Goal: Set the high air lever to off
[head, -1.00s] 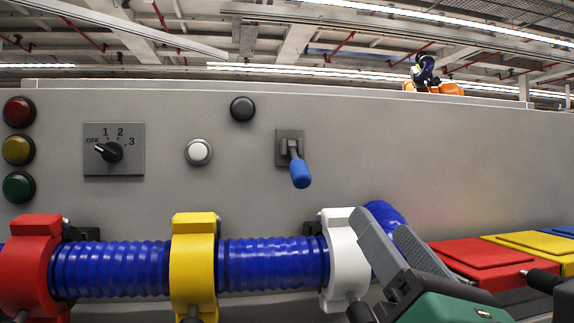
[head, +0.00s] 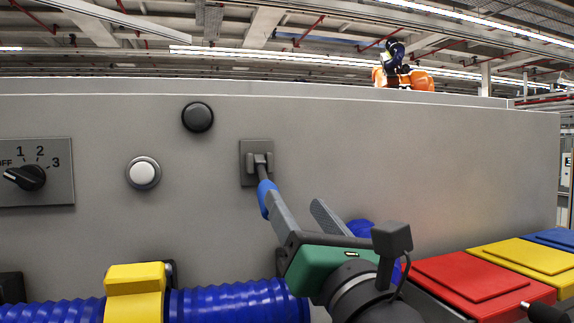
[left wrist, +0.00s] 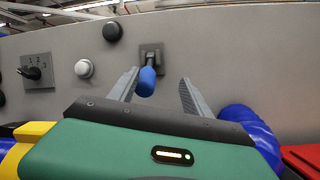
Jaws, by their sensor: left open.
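The lever (head: 264,195) has a blue grip on a dark stem and hangs down and outward from a grey plate (head: 245,160) on the grey panel. My left gripper (head: 293,198) has a green body and two grey fingers and is open just right of and below the lever. In the head view one finger overlaps the lower end of the blue grip. In the left wrist view the blue grip (left wrist: 146,80) shows between the fingertips (left wrist: 159,76), close to the left finger; contact cannot be told. My right gripper is not in view.
Left of the lever are a white button (head: 143,173), a black button (head: 198,117) and a rotary switch (head: 32,178). Below runs a blue corrugated hose (head: 235,303) with a yellow clamp (head: 135,285). Red (head: 470,285) and yellow (head: 530,258) lids lie at right. The panel right of the lever is bare.

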